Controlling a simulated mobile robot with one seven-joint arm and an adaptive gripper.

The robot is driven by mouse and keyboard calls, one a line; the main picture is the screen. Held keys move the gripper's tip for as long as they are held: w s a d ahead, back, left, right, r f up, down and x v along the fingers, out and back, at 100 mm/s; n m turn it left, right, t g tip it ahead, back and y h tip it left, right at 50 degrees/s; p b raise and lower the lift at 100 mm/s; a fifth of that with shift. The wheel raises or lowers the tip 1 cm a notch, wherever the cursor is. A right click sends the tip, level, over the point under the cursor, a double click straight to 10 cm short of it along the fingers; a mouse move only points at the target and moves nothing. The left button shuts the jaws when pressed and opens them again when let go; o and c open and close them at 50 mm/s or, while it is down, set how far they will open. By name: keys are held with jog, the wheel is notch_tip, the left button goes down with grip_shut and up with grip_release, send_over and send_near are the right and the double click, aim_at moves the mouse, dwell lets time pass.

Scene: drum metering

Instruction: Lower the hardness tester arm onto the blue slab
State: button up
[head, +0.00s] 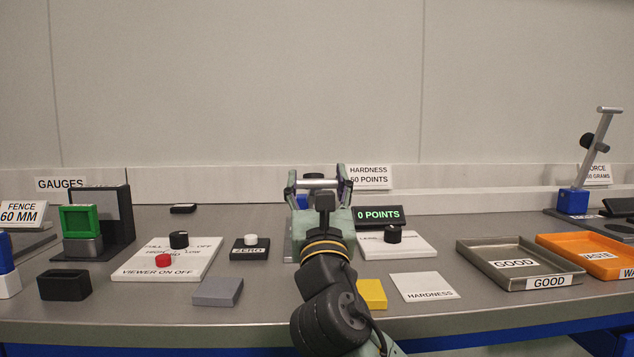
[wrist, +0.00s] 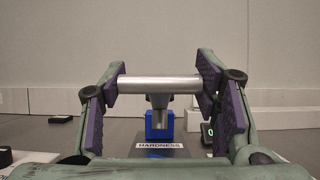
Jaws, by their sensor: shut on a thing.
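My gripper (head: 319,186) is raised above the hardness station at the middle of the bench. In the wrist view, my gripper (wrist: 158,88) is shut on the silver crossbar (wrist: 160,83) of the hardness tester arm, with a purple pad at each end. The crossbar also shows in the head view (head: 314,183). The arm's shaft runs down from the bar toward a blue block (wrist: 159,125) behind the HARDNESS label (wrist: 159,146). I cannot tell whether this block is the tester's mount or the slab. My arm hides most of the station in the head view.
The display (head: 379,215) reads 0 POINTS. A white knob panel (head: 425,247), yellow block (head: 372,293), HARDNESS plate (head: 424,287) and grey slab (head: 218,291) lie around my arm. A GOOD tray (head: 472,262) and an orange waste tray (head: 552,241) stand to the right.

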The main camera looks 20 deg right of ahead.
jog(key=shift+w+f, duration=0.1)
jog(key=shift+f, duration=0.05)
jog(key=o, duration=1.7)
jog(key=v, duration=0.7)
jog(key=shift+s, duration=0.25)
jog(key=shift+f, duration=0.1)
